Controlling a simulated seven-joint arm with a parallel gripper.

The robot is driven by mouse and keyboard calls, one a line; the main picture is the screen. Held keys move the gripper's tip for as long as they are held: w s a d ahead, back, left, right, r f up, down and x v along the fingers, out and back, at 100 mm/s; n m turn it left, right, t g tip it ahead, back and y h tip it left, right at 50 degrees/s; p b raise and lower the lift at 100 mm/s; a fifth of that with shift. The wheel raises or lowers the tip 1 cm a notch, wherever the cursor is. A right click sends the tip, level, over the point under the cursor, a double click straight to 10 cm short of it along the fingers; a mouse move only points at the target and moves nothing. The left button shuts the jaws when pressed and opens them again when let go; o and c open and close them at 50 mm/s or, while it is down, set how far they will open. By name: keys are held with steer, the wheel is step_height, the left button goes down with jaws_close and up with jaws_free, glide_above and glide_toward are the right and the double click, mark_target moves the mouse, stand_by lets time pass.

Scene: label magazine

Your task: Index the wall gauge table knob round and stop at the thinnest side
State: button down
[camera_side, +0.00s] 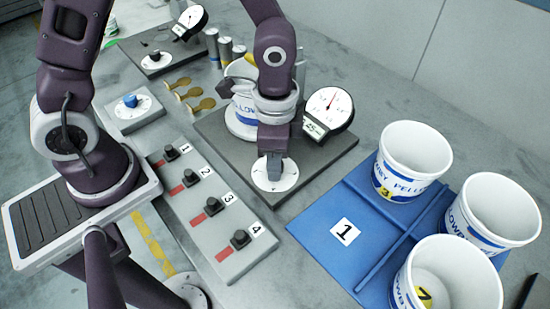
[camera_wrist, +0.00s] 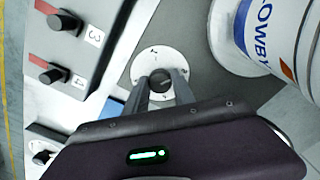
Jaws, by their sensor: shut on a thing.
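The wall gauge table is a dark plate (camera_side: 325,160) with a round white dial disc (camera_side: 288,181) at its front corner. My gripper (camera_side: 273,172) points down over this disc. In the wrist view my gripper (camera_wrist: 161,92) is shut on the dark round knob (camera_wrist: 160,77) at the middle of the disc (camera_wrist: 143,65). A white tub (camera_side: 240,120) with a blue label stands on the plate behind my wrist, partly hidden by it.
A grey panel (camera_side: 240,265) with several black knobs numbered 1 to 4 lies left. A blue tray (camera_side: 315,225) at right holds several white tubs (camera_side: 415,150); its compartment marked 1 is empty. Brass pieces (camera_side: 195,95), a blue-knobbed block (camera_side: 135,112) and another gauge (camera_side: 190,22) stand behind.

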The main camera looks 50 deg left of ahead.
steer(key=shift+m, duration=1)
steer(key=c, duration=1.1)
jaws_free()
steer(key=shift+o, duration=0.2)
steer(key=shift+r, duration=0.15)
step_height(320, 180, up, 7)
steer(key=shift+f, duration=0.1)
